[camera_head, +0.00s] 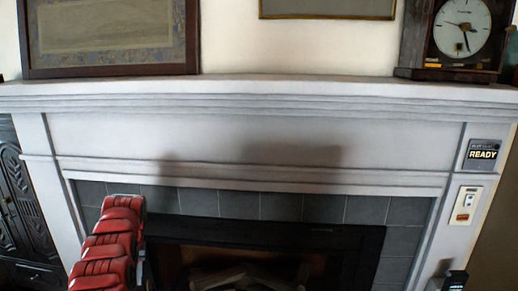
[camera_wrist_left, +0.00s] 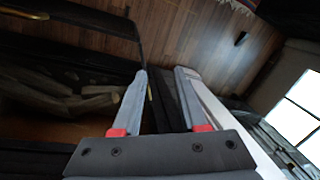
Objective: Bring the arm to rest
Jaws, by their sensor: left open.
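My left arm shows as red links at the lower left of the head view, in front of the fireplace. Its gripper cannot be made out there. In the left wrist view my left gripper (camera_wrist_left: 161,80) is open, with two grey fingers apart and red pads at their bases. Nothing is between the fingers. My right gripper is in neither view.
A white fireplace mantel (camera_head: 290,88) spans the head view, above a dark firebox opening (camera_head: 260,235). A clock (camera_head: 463,28) and a framed picture (camera_head: 110,38) stand on it. A READY sign (camera_head: 484,154) and switch plate (camera_head: 466,204) are right. The wrist view shows wooden floor (camera_wrist_left: 200,30).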

